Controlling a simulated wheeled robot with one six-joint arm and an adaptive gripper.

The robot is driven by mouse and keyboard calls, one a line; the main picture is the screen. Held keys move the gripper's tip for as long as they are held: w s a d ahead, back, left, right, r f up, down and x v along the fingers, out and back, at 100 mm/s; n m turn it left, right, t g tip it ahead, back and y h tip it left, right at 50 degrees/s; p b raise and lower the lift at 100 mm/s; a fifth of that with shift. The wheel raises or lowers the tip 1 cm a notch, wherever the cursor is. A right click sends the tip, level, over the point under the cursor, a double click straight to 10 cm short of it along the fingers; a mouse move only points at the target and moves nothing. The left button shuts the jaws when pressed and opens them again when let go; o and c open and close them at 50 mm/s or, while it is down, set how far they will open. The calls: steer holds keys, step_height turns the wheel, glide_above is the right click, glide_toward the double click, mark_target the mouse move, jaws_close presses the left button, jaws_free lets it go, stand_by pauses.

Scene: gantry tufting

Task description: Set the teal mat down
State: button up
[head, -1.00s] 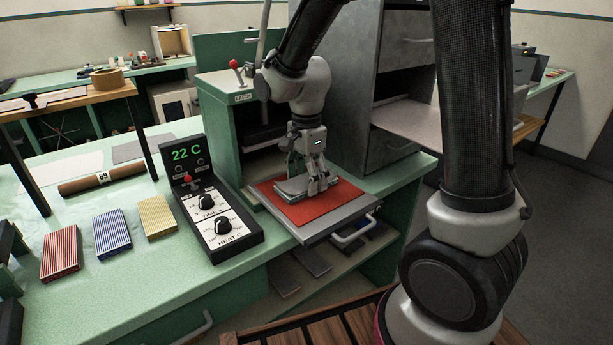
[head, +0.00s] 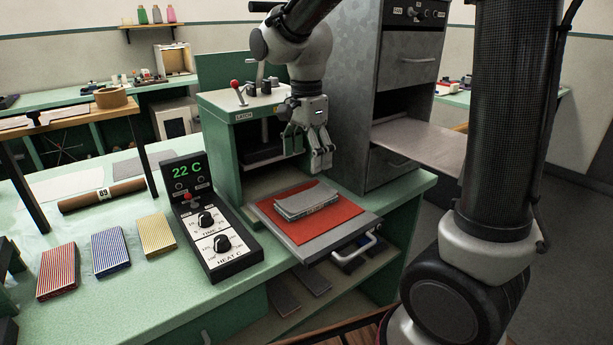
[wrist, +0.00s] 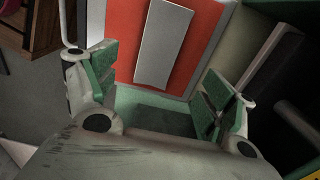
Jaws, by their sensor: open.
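A flat mat (head: 307,200) lies on the red sheet (head: 328,224) on the pulled-out tray of the green press. Its top looks grey rather than teal in this light; it also shows as a pale grey rectangle in the wrist view (wrist: 163,42). My gripper (head: 308,158) is open and empty, above the mat and apart from it. In the wrist view its two green-padded fingers (wrist: 160,78) are spread, with the mat beyond them. The mat's underside is hidden.
The green press (head: 225,130) stands behind the tray (head: 330,248), which has a front handle (head: 354,249). A control box (head: 210,222) reading 22 C sits to the left. A grey metal cabinet (head: 350,100) rises close on the right. Patterned blocks (head: 110,250) lie on the bench.

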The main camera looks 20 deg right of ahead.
steer(key=s+d+r+n+t, duration=0.2)
steer(key=s+d+n, duration=0.5)
steer(key=s, duration=0.2)
steer(key=s+d+r+n+t, duration=0.2)
steer(key=s+d+r+n, duration=0.1)
steer(key=s+d+n, duration=0.4)
steer(key=s+d, duration=0.1)
steer(key=s, duration=0.2)
steer(key=shift+r, duration=0.15)
